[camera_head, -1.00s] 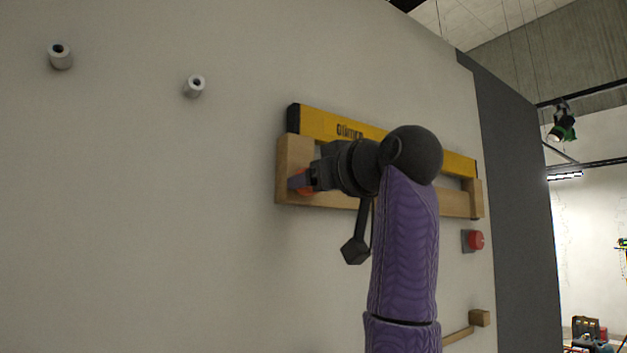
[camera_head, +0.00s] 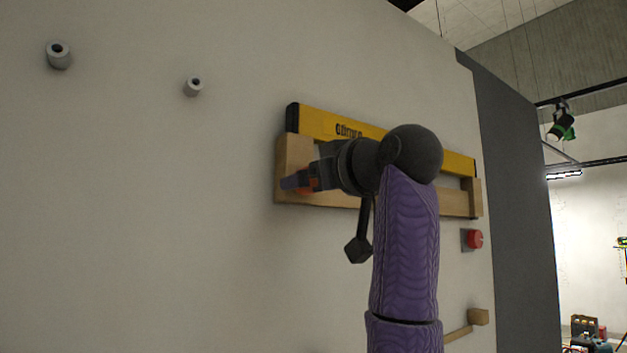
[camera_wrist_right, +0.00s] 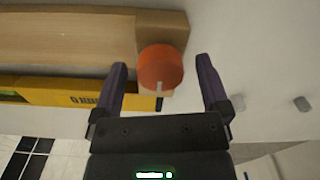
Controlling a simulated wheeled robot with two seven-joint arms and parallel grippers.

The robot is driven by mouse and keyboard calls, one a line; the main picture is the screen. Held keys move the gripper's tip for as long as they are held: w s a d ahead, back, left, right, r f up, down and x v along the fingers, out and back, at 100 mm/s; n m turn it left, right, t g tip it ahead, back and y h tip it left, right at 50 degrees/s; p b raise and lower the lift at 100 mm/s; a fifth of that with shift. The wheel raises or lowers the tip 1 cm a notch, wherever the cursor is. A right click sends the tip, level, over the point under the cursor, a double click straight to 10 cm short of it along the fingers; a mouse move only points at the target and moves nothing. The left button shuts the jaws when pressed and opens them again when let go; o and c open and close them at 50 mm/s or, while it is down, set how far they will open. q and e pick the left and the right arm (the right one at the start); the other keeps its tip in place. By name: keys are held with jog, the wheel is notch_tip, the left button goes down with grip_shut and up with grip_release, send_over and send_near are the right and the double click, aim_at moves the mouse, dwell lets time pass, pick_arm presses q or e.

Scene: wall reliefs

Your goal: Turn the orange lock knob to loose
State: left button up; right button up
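The orange lock knob (camera_wrist_right: 160,66) is round with a pale mark on its rim, at the end of a wooden rail on the wall. In the wrist view its mark points down toward my palm. My right gripper (camera_wrist_right: 161,64) is open with one finger on each side of the knob, and a gap shows on both sides. In the head view my right gripper (camera_head: 298,181) is at the rail's left end, and only a bit of orange (camera_head: 305,192) shows behind the finger. My left gripper is not in view.
A yellow spirit level (camera_head: 310,122) rests in the wooden frame (camera_head: 340,200). A red button (camera_head: 475,239) is at the lower right, above a wooden bracket (camera_head: 478,317). Two grey pegs (camera_head: 59,56) (camera_head: 193,87) stick out at the upper left. The wall between is bare.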

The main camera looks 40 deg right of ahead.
jog(key=s+a+b, duration=0.1)
jog(key=s+b, duration=0.3)
jog(key=s, duration=0.5)
jog(key=shift+s, duration=0.4)
